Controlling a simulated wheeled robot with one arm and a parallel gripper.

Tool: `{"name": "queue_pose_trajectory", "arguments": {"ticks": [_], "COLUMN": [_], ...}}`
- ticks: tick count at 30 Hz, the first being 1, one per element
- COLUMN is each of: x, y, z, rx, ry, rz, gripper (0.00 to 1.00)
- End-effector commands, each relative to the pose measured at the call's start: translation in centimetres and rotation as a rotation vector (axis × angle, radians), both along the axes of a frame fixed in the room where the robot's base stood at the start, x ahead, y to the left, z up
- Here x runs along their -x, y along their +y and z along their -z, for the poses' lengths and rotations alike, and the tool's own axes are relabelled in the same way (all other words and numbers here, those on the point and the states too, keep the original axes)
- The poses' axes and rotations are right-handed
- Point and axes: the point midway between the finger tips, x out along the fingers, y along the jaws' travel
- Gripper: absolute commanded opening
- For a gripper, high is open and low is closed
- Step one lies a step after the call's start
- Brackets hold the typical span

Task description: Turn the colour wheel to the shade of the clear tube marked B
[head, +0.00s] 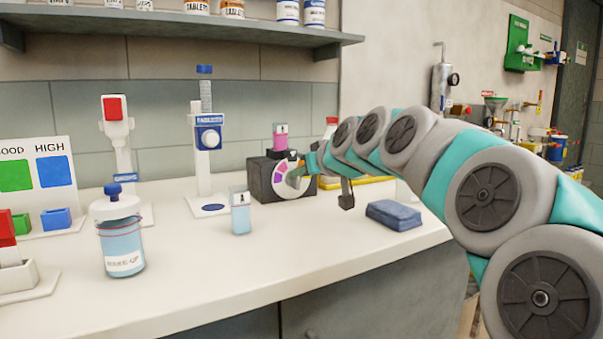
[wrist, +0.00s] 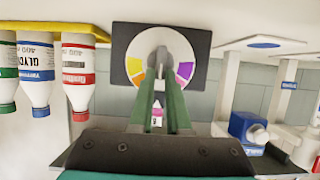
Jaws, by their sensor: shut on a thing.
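The colour wheel (head: 279,182) is a white disc with coloured segments on the front of a dark box (head: 262,178). My gripper (head: 298,174) is shut on the middle of the wheel. In the wrist view my gripper (wrist: 160,78) covers the wheel's centre; yellow and orange segments show left and purple ones right on the wheel (wrist: 185,70). A tube with pink liquid (head: 281,136) stands on the box, and it shows between the fingers in the wrist view (wrist: 157,117). A tube with pale blue liquid (head: 240,215) stands on the counter. Their marks are too small to read.
A lidded jar (head: 122,245) and a dispenser (head: 207,150) stand left. Bottles (wrist: 77,75) in a yellow rack show in the wrist view. The counter's front middle is clear.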

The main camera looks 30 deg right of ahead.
Motion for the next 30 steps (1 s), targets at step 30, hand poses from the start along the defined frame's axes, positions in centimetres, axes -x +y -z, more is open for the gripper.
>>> {"name": "queue_pose_trajectory", "arguments": {"ticks": [30], "x": [-0.1], "y": [-1.0], "z": [0.3], "rx": [-0.401], "ry": [0.014], "rz": [-0.002], "gripper": [0.0]}}
